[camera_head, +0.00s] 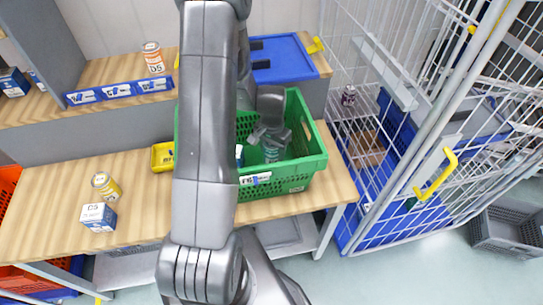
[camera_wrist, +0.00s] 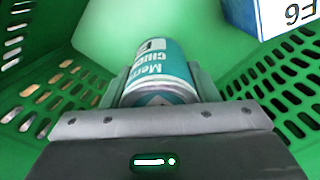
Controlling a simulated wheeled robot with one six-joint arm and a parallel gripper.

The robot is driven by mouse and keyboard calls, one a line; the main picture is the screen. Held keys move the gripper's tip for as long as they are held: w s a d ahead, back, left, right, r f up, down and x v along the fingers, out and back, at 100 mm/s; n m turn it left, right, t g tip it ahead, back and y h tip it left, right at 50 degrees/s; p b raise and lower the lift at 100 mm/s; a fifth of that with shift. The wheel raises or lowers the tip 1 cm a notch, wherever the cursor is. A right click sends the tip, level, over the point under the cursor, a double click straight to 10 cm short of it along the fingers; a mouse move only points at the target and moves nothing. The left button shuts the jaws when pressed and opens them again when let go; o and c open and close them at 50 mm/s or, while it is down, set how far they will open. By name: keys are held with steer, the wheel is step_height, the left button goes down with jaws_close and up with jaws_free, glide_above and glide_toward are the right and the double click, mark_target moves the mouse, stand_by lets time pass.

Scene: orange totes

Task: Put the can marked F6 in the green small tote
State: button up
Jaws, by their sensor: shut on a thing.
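The green small tote (camera_head: 284,184) stands on the wooden bench, with a label starting with F6 on its front. My gripper (camera_head: 268,140) reaches down inside it and is shut on a can (camera_head: 271,154) with a teal label. In the wrist view the can (camera_wrist: 160,70) sits between the two fingers, over the green tote floor. Part of a white patch shows on its label, but I cannot read the full mark. A blue and white box marked F6 (camera_wrist: 290,15) lies in the tote beside the can. My arm hides the tote's left part in the head view.
A D5 can (camera_head: 153,58) stands on the upper shelf. A blue lid (camera_head: 280,62) lies behind the tote. A wire cage (camera_head: 400,130) stands at right.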

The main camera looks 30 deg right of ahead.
mark_target(272, 157)
steer(key=shift+f, duration=1.8)
steer(key=shift+f, duration=0.1)
steer(key=shift+f, duration=0.15)
steer(key=o, duration=1.2)
step_height(272, 157, up, 12)
steer(key=shift+r+b, duration=0.25)
steer(key=shift+b, duration=0.45)
